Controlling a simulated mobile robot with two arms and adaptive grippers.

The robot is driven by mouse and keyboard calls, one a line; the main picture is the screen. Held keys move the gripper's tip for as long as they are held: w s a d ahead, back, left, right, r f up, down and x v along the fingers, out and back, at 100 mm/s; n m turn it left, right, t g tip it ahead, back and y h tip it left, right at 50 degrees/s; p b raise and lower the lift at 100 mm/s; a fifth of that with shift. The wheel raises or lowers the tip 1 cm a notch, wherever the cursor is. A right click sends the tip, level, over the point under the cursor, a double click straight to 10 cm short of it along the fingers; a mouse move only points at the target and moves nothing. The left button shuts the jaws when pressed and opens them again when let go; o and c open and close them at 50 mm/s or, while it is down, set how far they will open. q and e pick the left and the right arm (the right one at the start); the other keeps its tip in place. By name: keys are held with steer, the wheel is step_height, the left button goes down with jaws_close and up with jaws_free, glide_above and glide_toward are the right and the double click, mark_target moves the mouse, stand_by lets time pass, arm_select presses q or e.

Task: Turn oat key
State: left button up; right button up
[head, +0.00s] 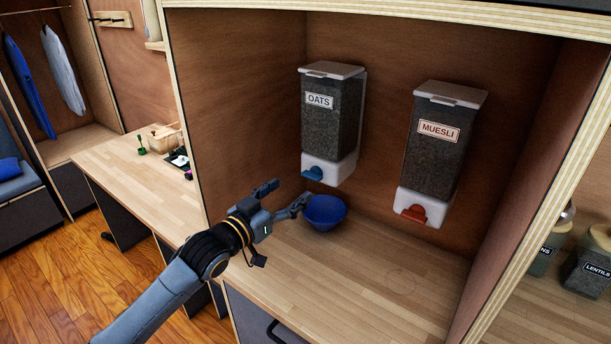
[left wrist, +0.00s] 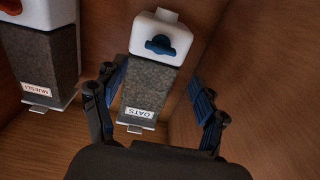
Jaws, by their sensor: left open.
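The oats dispenser (head: 333,124) hangs on the back wall of the cabinet, with a white base and a blue key (head: 312,173) at its front. In the left wrist view the dispenser (left wrist: 153,90) appears upside down, its blue key (left wrist: 160,45) near the top. My left gripper (head: 288,194) is open and empty, in front of and below the oats dispenser, apart from the key. In the left wrist view its fingers (left wrist: 157,95) frame the dispenser. A blue bowl (head: 324,211) stands on the counter under the oats dispenser, just beyond the gripper. My right gripper is not in view.
The muesli dispenser (head: 438,150) with a red key (head: 413,213) hangs to the right. Jars, one labelled lentils (head: 592,270), stand beyond the right cabinet wall. A desk (head: 140,180) with small items is at the left. The counter (head: 380,270) in front is clear.

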mark_target(309, 177)
arm_select(q)
steer(key=p+x, duration=0.1)
steer(key=x, duration=0.6)
steer(key=c, duration=1.2)
steer(key=shift+o, duration=0.2)
steer(key=shift+m, duration=0.3)
